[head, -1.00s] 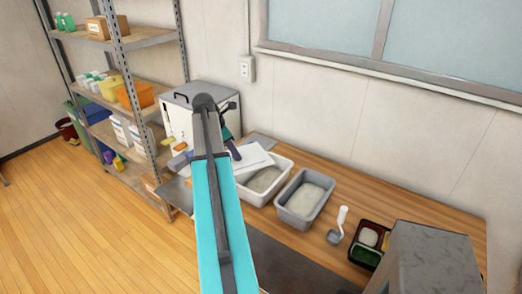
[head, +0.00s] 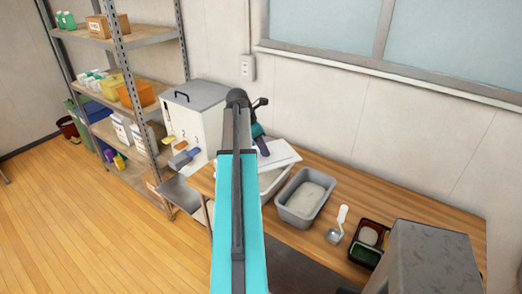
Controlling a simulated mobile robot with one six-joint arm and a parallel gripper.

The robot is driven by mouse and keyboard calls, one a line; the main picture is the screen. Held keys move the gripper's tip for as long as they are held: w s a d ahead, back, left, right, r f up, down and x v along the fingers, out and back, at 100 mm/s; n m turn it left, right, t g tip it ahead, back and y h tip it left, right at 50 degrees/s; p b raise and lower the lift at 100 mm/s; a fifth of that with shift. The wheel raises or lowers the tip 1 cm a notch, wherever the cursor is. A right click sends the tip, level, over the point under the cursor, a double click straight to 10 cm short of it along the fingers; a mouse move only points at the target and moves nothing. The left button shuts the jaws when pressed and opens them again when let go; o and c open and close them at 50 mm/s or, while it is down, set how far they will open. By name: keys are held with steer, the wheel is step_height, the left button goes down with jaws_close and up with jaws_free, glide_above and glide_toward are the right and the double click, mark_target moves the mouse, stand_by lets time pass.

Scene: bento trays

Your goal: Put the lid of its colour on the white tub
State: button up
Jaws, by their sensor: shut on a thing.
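The white tub (head: 272,183) stands on the wooden table, partly hidden by my arm and by the lid. A flat white lid (head: 281,154) is over the back part of the tub and sticks out past its far edge. I cannot tell whether it touches the rim. My gripper (head: 264,147) is shut on the lid's left part; its fingertips are small and partly hidden by my arm. A grey tub (head: 306,198) with pale contents stands open just right of the white tub.
A scoop with a white handle (head: 342,214) and a dark bento tray (head: 370,240) lie to the right. A white dispenser box (head: 195,113) with coloured spouts stands at the left. A metal shelf (head: 140,95) stands farther left. The wall is close behind the table.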

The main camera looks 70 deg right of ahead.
mark_target(262, 156)
steer(key=shift+f+b, duration=1.7)
steer(key=shift+f, duration=1.45)
steer(key=shift+s+p, duration=0.2)
steer(key=shift+p, duration=0.25)
steer(key=shift+f+p, duration=0.15)
steer(key=shift+p, duration=0.5)
stand_by(1.8)
steer(key=o, duration=1.1)
steer(key=o, duration=0.5)
steer(key=shift+s, duration=0.1)
